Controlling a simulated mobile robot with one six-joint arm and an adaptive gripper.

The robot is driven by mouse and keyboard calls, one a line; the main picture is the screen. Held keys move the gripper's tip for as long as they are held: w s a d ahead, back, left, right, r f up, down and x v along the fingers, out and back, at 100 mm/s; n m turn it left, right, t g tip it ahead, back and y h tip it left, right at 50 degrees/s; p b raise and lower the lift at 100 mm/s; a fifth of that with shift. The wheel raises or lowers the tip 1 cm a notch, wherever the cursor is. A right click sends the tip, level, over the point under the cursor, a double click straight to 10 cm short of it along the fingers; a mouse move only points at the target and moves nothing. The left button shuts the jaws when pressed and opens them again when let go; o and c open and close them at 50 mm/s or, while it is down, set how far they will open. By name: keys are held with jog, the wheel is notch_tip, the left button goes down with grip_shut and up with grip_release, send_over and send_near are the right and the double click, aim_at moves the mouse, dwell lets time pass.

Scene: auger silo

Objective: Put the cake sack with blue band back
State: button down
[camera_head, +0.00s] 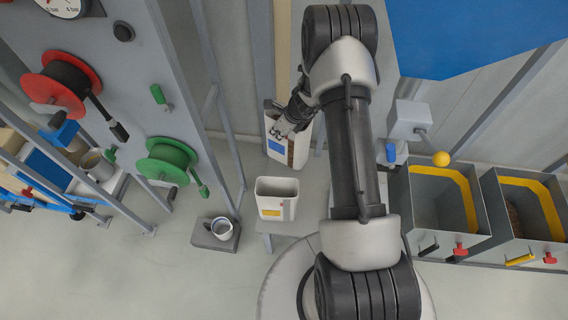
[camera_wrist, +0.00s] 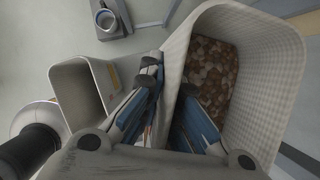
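The cake sack with the blue band (camera_head: 276,147) is a white, open-topped sack near the wall, upper middle of the head view. A brown patch shows beside its band. In the wrist view the sack (camera_wrist: 272,75) is large and close, with brown pieces inside. My gripper (camera_head: 283,125) is at its top rim. In the wrist view my gripper (camera_wrist: 168,85) has one finger inside and one outside the sack's near wall and looks closed on it. The sack's base is hard to make out.
A white container with a yellow band (camera_head: 272,211) stands on a low stand; it looks empty. A mug (camera_head: 222,228) sits on a grey block (camera_head: 205,238). Grey bins (camera_head: 440,240) with yellow inside edges stand at right. Hose reels hang at left. Floor is clear at lower left.

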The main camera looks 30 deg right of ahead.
notch_tip(320, 180, down, 19)
jog(key=b, duration=0.5)
jog(key=shift+w+f+b, duration=0.1)
jog(key=shift+f+b, duration=0.05)
jog(key=shift+b, duration=0.15)
jog(key=shift+f, duration=0.1)
jog(key=c, duration=1.8)
grip_release()
